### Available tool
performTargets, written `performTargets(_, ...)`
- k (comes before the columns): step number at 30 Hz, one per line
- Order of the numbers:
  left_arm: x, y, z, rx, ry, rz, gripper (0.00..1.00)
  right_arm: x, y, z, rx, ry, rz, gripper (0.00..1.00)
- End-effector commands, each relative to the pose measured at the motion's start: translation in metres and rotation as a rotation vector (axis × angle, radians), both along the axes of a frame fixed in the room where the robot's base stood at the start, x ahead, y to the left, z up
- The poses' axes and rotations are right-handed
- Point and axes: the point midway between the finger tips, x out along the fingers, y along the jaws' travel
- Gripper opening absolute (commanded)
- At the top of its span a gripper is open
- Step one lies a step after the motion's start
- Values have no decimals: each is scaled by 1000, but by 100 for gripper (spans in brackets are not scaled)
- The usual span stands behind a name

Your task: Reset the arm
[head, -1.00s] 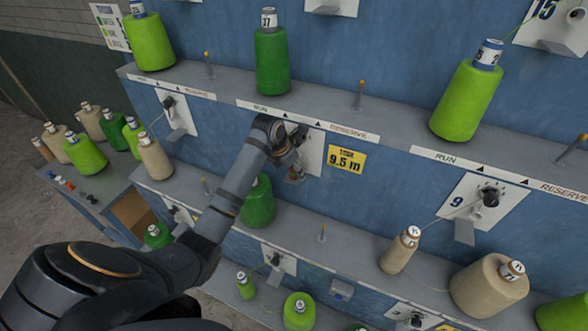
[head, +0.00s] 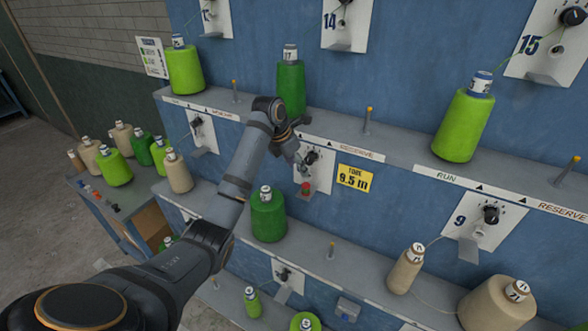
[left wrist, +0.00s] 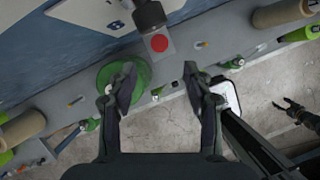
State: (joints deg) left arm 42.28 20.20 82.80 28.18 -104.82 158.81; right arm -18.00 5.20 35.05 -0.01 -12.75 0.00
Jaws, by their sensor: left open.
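My left gripper (head: 302,145) is open and empty in front of a white panel (head: 325,180) on the blue wall. The panel has a black knob (head: 311,158) and, below it, a small red part (head: 305,188) beside a small plate. The left wrist view shows the two fingers of my left gripper (left wrist: 158,82) spread apart with nothing between them. Ahead of them is a red disc (left wrist: 158,43) on a light plate, under a dark round knob (left wrist: 148,14). A dark claw-like shape (left wrist: 299,113) at the right edge may be my right gripper.
A green cone (head: 268,217) stands on the lower shelf below my left gripper. Another green cone (head: 290,90) stands on the shelf above. A yellow 9.5 m sign (head: 354,178) is right of the panel. Knob panel 9 (head: 484,220) is farther right. Blue wall between is clear.

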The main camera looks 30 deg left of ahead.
Motion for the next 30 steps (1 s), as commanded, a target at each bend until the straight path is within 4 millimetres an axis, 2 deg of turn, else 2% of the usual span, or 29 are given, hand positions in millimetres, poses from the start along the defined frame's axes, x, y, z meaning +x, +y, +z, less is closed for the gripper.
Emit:
performTargets(3,0,0,0,0,0,0,51,23,1,2,2,-35,1,61)
performTargets(6,0,0,0,1,0,0,51,33,6,2,7,-51,0,61)
performTargets(9,0,0,0,1,0,0,51,33,12,2,14,-49,-3,61)
performTargets(13,-2,-1,-5,12,-1,-22,51,22,16,0,20,-33,-5,61)
performTargets(16,-16,-9,-31,88,-11,-171,51,11,15,-1,19,-17,-5,61)
performTargets(20,-59,-27,-90,288,-40,-600,51,7,13,-1,16,-11,-5,61)
performTargets(21,-77,-33,-107,357,-50,-759,51,8,12,0,15,-12,-5,61)
performTargets(24,-123,-47,-142,518,-73,-1154,51,12,11,0,14,-18,-3,61)
performTargets(27,-171,-57,-165,655,-90,-1525,51,17,10,1,12,-26,-3,61)
performTargets(30,-209,-64,-175,757,-101,-1817,51,18,8,1,10,-28,-2,61)
